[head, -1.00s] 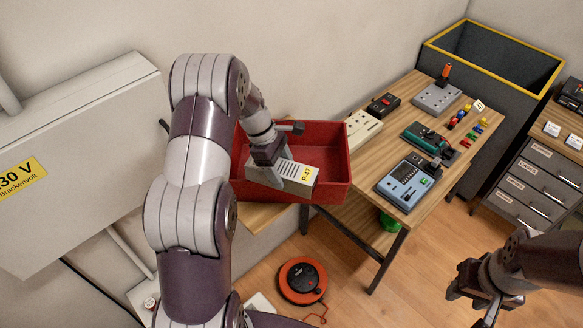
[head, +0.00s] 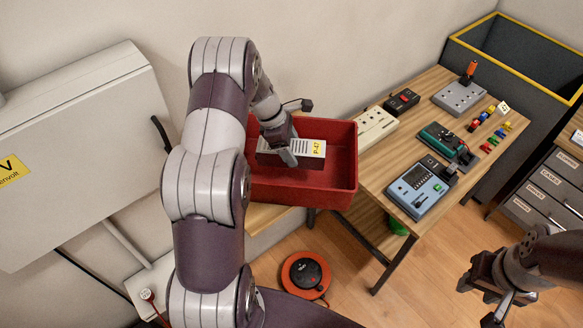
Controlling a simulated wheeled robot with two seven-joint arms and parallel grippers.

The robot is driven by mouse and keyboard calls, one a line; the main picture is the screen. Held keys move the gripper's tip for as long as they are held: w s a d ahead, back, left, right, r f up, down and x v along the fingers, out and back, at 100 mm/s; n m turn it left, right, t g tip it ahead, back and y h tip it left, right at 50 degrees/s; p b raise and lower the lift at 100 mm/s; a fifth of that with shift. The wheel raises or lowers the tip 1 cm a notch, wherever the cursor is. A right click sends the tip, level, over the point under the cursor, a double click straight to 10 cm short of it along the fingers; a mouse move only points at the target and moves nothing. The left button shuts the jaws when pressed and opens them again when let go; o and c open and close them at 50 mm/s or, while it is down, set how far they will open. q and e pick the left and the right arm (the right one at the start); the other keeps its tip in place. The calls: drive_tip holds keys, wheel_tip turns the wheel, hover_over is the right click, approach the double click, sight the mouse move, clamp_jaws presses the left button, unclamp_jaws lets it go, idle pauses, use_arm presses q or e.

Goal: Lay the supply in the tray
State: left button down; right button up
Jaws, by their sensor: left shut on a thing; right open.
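My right gripper (head: 490,295) is open and empty over the floor at the lower right.
On the table right of the tray are a beige socket strip (head: 375,127), a blue meter (head: 421,187), a green device (head: 447,142) and a grey box (head: 459,97). A red cable reel (head: 305,275) lies on the floor. A grey cabinet (head: 75,150) stands left.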

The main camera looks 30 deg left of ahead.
use_arm(q)
wheel_tip(320, 180, down, 6)
drive_tip(key=shift+r+p, duration=0.1)
drive_tip(key=shift+p, duration=0.95)
drive_tip(key=shift+f, duration=0.4)
drive_tip(key=shift+w+a+f, duration=0.1)
drive_tip(key=shift+w+f, duration=0.1)
drive_tip(key=shift+f, duration=0.15)
drive_tip(key=shift+c, duration=0.6)
unclamp_jaws()
drive_tip(key=shift+s, duration=0.2)
